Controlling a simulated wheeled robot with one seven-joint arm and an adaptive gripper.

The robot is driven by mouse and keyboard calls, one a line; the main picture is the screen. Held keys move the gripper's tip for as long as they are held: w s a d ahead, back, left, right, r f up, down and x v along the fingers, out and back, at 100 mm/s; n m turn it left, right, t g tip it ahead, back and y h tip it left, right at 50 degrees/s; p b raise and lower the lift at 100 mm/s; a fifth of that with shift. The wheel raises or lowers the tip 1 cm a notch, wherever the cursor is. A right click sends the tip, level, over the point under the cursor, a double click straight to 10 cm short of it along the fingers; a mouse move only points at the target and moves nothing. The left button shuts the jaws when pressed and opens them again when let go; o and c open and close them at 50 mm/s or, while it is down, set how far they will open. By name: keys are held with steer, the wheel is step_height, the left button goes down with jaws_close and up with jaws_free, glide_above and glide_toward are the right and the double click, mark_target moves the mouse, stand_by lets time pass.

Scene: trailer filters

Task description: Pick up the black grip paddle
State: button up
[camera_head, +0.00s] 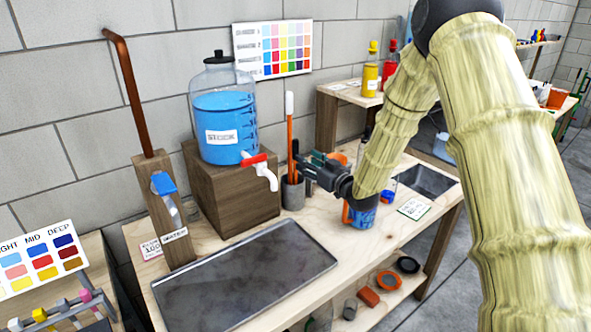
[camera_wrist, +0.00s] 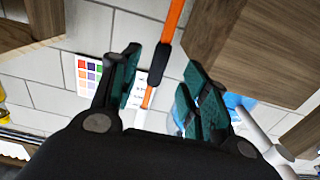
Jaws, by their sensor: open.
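The black grip paddle, an orange rod with a black sleeve (camera_wrist: 160,64), shows between my fingers in the wrist view. In the head view the orange rod with a white upper end (camera_head: 289,105) stands nearly upright in a small grey cup (camera_head: 292,192) on the workbench. My gripper (camera_head: 305,166) is beside the rod, just above the cup. In the wrist view my gripper (camera_wrist: 158,88) has its green-padded fingers apart, one on each side of the rod, with visible gaps. The rod's lower end is hidden in the cup.
A blue-filled jar (camera_head: 225,118) with a red-handled tap (camera_head: 262,170) stands on a wooden block left of the cup. A metal tray (camera_head: 245,275) lies in front. A blue container (camera_head: 362,215) is under my arm. A wall stands close behind.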

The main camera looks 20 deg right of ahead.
step_height(320, 180, down, 2)
steer(key=p, duration=0.2)
glide_above(295, 175)
steer(key=shift+w+d+f, duration=0.2)
steer(key=shift+w+d, duration=0.05)
steer(key=shift+w, duration=0.15)
jaws_close()
